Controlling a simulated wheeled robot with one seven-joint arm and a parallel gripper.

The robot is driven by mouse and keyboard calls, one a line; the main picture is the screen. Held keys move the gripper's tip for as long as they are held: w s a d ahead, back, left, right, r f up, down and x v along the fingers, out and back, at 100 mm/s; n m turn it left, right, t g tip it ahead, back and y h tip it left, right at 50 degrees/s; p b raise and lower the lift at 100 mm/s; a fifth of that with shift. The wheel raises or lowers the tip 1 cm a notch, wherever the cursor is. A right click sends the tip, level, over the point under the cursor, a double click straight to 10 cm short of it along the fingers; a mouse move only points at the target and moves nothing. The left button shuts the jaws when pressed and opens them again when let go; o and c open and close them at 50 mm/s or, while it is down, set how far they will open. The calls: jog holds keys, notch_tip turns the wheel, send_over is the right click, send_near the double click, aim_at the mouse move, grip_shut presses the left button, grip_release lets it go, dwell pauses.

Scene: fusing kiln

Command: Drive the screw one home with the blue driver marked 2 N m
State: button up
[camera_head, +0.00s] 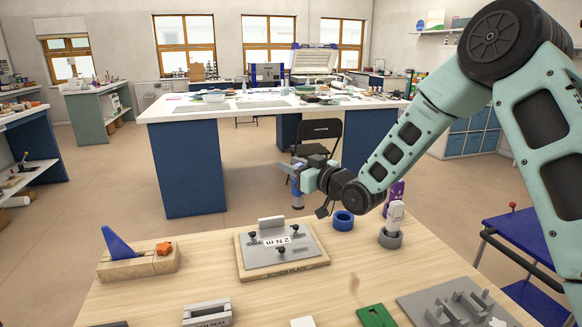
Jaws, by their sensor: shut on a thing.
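The screw plate (312,252) is a grey slab on a wooden base on the near bench, marked "2 N m". It carries three dark screws: one at the left (252,234), one at the back right (295,227) and one at the front (281,251). The small labels beside them are too small to read. My gripper (297,188) is above and beyond the plate's back right edge. It is shut on what looks like the blue driver (297,201), mostly hidden by the jaws; no mark on it is readable. A blue ring holder (343,220) stands empty right of the plate.
A white driver (395,215) stands in a grey ring, with a purple item (397,189) behind it. A wooden block (138,264) with a blue wedge is at left. A grey nest (207,313), a green piece (376,316) and a grey fixture (460,302) line the front.

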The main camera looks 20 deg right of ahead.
aim_at(297, 204)
jog(key=shift+s+a+r, duration=0.1)
jog(key=shift+a, duration=0.25)
jog(key=shift+f+b, duration=2.85)
jog(key=shift+b, duration=0.35)
jog(key=shift+f+b, duration=1)
jog(key=shift+b, duration=0.45)
dwell(2.8)
